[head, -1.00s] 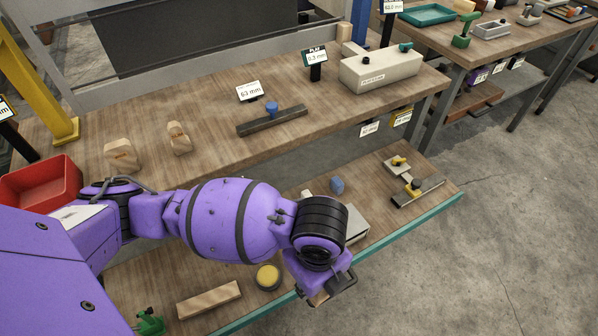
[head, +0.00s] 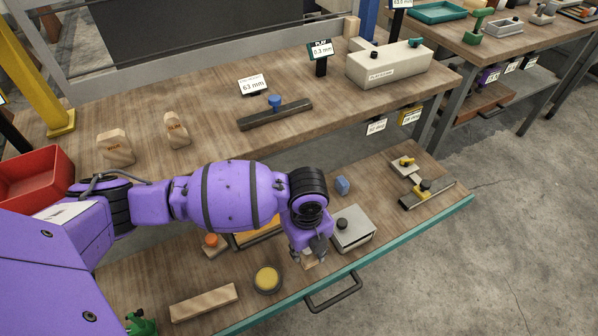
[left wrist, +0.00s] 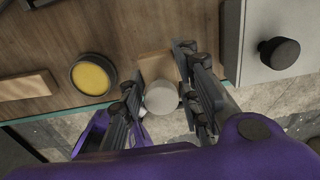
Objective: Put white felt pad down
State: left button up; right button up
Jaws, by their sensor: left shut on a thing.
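My left gripper (head: 312,250) is over the front part of the lower wooden shelf (head: 200,275). In the left wrist view its fingers (left wrist: 159,78) are closed around a round white piece, which I take for the white felt pad (left wrist: 160,98). A small wooden block (left wrist: 157,66) shows just beyond the white piece, between the fingers. I cannot tell whether the two are joined, or whether the block touches the shelf. In the head view the gripper mostly hides the held piece. My right gripper is not in view.
A grey box with a black knob (head: 352,230) stands close right of the gripper. A yellow-topped round tin (head: 267,280) and a wooden bar (head: 204,302) lie to the left. A dark handle (head: 333,292) projects from the teal front edge (head: 400,240). The upper bench overhangs behind.

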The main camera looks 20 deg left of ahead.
aim_at(305, 253)
pick_arm(q)
jog(key=shift+w+a+f, duration=0.1)
jog(key=shift+w+f, duration=0.2)
notch_tip(305, 253, down, 3)
jog(key=shift+a+f+b, duration=0.1)
jog(key=shift+f+b, duration=0.05)
jog(key=shift+b, duration=0.55)
jog(key=shift+w, duration=0.1)
jog(key=o, duration=1.2)
jog(key=shift+c, duration=0.2)
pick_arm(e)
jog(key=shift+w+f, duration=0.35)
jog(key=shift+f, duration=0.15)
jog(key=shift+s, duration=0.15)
